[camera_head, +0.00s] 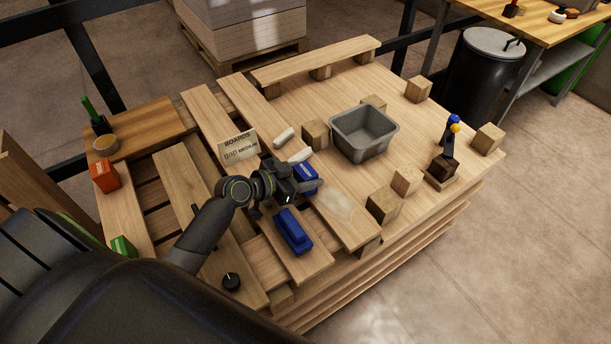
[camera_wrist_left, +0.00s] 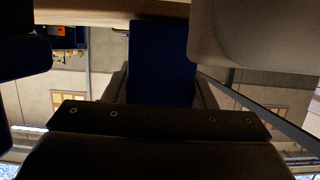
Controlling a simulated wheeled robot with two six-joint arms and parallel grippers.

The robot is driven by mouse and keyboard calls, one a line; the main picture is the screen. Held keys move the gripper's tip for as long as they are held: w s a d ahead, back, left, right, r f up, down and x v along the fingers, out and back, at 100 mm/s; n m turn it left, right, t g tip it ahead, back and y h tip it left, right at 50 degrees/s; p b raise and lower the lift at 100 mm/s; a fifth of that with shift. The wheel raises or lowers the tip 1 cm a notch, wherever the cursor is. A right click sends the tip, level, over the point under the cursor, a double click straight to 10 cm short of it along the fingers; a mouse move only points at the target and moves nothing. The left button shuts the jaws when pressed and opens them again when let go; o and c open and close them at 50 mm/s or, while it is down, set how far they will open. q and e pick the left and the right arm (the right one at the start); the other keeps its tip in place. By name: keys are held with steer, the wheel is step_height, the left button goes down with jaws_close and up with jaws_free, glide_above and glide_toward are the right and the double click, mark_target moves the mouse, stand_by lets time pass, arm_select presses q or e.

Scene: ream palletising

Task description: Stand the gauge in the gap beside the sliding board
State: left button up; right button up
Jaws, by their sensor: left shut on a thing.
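My left gripper (camera_head: 303,187) is over the slatted pallet top, right of the sign reading "BOARDS gap MEDIUM" (camera_head: 238,147). It is shut on a blue block (camera_head: 307,172) with a pale label, which also shows between the fingers in the left wrist view (camera_wrist_left: 160,62). The gripper hides part of it. A second blue object (camera_head: 293,232) lies on a board just below the gripper. A board with a black knob (camera_head: 231,282) lies to the lower left; I take it for the sliding board. Dark gaps show between boards near it. My right gripper is not in view.
A red box (camera_head: 105,176) and a green box (camera_head: 122,246) sit at the left. A grey bin (camera_head: 364,134), several wooden blocks (camera_head: 384,204) and a small dark stand with blue and yellow balls (camera_head: 449,140) occupy the right. Two whitish pieces (camera_head: 284,136) lie near the sign.

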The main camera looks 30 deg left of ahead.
arm_select(q)
steer(key=shift+f, duration=0.1)
steer(key=shift+f, duration=0.15)
steer(key=o, duration=1)
